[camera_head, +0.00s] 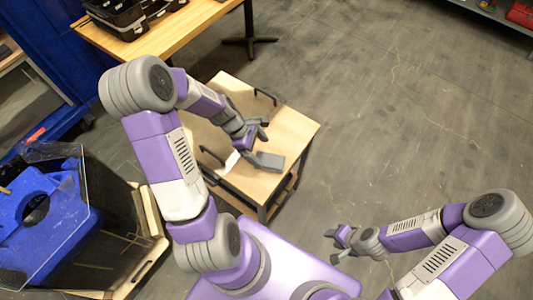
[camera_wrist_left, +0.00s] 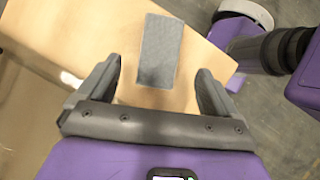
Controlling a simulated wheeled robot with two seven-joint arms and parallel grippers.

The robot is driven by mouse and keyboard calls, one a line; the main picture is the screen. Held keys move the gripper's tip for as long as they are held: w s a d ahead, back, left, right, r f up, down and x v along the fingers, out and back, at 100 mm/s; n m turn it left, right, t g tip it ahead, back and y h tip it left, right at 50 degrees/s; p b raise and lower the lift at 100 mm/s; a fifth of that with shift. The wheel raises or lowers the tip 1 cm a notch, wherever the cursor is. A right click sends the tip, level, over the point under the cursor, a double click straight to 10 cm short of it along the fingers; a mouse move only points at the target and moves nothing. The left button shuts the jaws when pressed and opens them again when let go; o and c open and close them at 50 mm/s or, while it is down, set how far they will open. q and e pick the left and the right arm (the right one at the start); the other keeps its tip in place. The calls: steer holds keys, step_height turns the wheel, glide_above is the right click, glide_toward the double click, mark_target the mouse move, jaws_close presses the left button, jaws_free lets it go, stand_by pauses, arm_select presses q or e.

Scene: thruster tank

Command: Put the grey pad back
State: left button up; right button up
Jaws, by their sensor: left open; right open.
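The grey pad (camera_head: 269,161) lies flat on the light wooden top of a small cart (camera_head: 297,127), near its front right edge. In the left wrist view the grey pad (camera_wrist_left: 159,45) is a textured rectangle, just ahead of and between my fingers. My left gripper (camera_head: 258,138) is open and empty over the cart top; its two fingers also show in the left wrist view (camera_wrist_left: 158,78). The gap between fingertips and pad is hard to judge. My right gripper (camera_head: 342,243) is open and empty over the floor, right of the cart.
The cart has dark handles (camera_head: 265,96) on its top. A wooden table (camera_head: 190,28) with a black case (camera_head: 130,15) stands behind. A clear tank with a blue thruster part (camera_head: 40,215) stands at left.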

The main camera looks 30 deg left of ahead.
arm_select(q)
steer(key=shift+p+v, duration=0.45)
steer(key=shift+v, duration=1.85)
